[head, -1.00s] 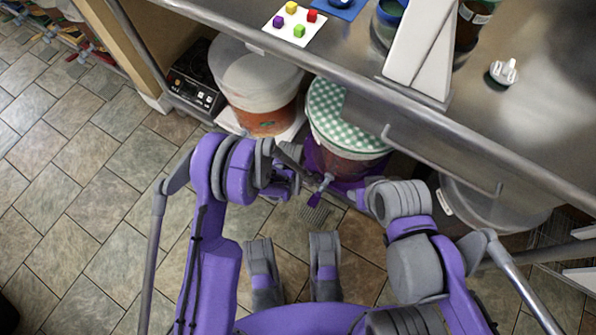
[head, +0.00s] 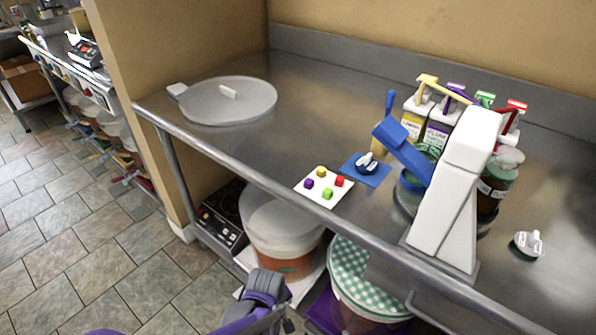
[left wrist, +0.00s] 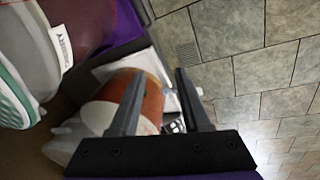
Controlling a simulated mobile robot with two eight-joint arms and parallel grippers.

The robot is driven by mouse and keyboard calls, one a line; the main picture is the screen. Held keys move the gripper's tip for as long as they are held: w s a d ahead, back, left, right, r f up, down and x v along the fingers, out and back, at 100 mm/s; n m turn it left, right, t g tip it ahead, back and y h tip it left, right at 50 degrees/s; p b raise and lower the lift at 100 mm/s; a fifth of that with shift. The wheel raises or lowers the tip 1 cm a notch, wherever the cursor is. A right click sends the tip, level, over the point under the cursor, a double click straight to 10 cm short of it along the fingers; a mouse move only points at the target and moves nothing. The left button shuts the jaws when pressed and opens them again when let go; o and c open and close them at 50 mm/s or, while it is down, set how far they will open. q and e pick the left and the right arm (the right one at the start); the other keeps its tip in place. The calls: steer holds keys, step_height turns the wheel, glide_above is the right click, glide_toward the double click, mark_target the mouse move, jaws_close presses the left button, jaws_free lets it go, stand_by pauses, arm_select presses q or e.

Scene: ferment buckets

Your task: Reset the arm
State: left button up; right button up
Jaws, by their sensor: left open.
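My left arm comes in at the bottom of the head view, bent low in front of the shelf under the counter. In the left wrist view my left gripper (left wrist: 158,76) is open, its two dark fingers apart with nothing held between them. Beyond the fingers is a bucket with orange-brown contents (left wrist: 155,100); in the head view this white-topped bucket (head: 285,225) stands under the counter. A bucket with a green checked cover (head: 362,268) stands to its right. My right gripper is out of view.
The steel counter (head: 330,105) holds a round lid (head: 228,100), a white card with coloured cubes (head: 310,197), a blue scoop (head: 402,150), pump bottles (head: 440,125) and a white wedge-shaped stand (head: 455,200). A hotplate (head: 222,218) sits low at left. The tiled floor (head: 90,240) is clear.

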arm_select(q)
steer(key=s+a+r+m, duration=0.3)
steer(key=s+a+r, duration=0.4)
steer(key=r, duration=0.3)
steer(key=s+a+r+m+t+y, duration=0.1)
steer(key=s+a+r+m, duration=0.15)
steer(key=s, duration=0.35)
steer(key=s+a+r+m+t, duration=0.1)
steer(key=s+a, duration=0.2)
steer(key=s, duration=0.3)
step_height(320, 180, up, 26)
steer(key=w+p, duration=0.1)
steer(key=p, duration=2.1)
steer(key=shift+a+t+p, duration=0.15)
steer(key=shift+t+p, duration=0.25)
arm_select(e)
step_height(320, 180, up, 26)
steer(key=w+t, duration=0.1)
arm_select(q)
steer(key=shift+f, duration=0.1)
steer(key=shift+s, duration=0.1)
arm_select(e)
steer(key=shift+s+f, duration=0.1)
